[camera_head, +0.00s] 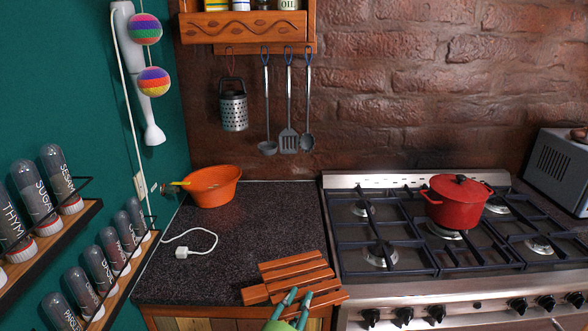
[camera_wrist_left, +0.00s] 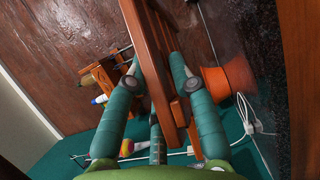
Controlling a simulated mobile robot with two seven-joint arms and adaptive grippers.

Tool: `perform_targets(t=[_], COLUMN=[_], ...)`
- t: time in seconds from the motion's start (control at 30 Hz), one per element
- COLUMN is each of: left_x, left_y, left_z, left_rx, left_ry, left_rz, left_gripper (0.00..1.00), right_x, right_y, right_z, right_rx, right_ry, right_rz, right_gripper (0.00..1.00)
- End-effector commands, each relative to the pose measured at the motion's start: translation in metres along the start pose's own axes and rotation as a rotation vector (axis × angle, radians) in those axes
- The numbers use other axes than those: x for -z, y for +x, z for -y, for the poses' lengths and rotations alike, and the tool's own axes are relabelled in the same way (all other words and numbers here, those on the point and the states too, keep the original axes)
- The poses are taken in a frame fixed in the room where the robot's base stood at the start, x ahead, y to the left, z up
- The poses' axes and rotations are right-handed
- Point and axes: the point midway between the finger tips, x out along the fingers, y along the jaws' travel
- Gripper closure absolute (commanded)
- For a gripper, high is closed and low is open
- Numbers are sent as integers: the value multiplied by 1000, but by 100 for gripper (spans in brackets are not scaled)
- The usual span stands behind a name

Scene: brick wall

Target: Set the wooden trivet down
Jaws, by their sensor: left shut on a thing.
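The wooden trivet (camera_head: 297,273), made of reddish-brown slats, shows at the bottom of the head view, over the front edge of the dark counter (camera_head: 262,222). My left gripper (camera_head: 291,300) reaches up from below and is shut on the trivet's near side. In the left wrist view the trivet (camera_wrist_left: 157,65) runs between the two teal fingers (camera_wrist_left: 163,75), edge-on to the camera. The counter surface lies to its right there, with a visible gap between them. The exact height above the counter is hard to judge. My right gripper is not in view.
An orange bowl (camera_head: 212,186) stands at the back left of the counter. A white cable with a plug (camera_head: 183,252) lies at left. A stove (camera_head: 405,262) with a red pot (camera_head: 459,203) adjoins on the right. The counter's middle is clear.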

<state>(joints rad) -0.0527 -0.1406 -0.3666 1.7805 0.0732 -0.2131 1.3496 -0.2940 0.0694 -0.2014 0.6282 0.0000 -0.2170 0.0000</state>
Motion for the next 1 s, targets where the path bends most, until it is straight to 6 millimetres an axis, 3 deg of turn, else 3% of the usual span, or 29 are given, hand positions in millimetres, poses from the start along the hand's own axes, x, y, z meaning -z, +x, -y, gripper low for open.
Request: perform_targets(t=[0.3, 0.5, 0.63, 0.83, 0.87, 0.9, 1.0], left_x=[82, 116, 126, 128, 128, 128, 128], left_y=[-118, -179, -198, -204, -203, -203, -203], left_z=[-3, -19, -27, -30, -30, -30, -30], left_rx=[3, 1, -1, 0, 0, -1, -3], left_ry=[3, 2, 2, 6, 6, 4, 2], left_rz=[-235, -341, -371, -377, -377, -377, -378], left_gripper=[100, 100, 100, 100, 100, 100, 100], right_x=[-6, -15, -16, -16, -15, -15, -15], right_y=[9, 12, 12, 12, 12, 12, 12], right_z=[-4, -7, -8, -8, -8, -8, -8], right_rx=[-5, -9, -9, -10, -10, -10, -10], right_ry=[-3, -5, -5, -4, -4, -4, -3], right_rz=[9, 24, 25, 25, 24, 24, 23], right_gripper=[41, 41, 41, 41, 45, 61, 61])
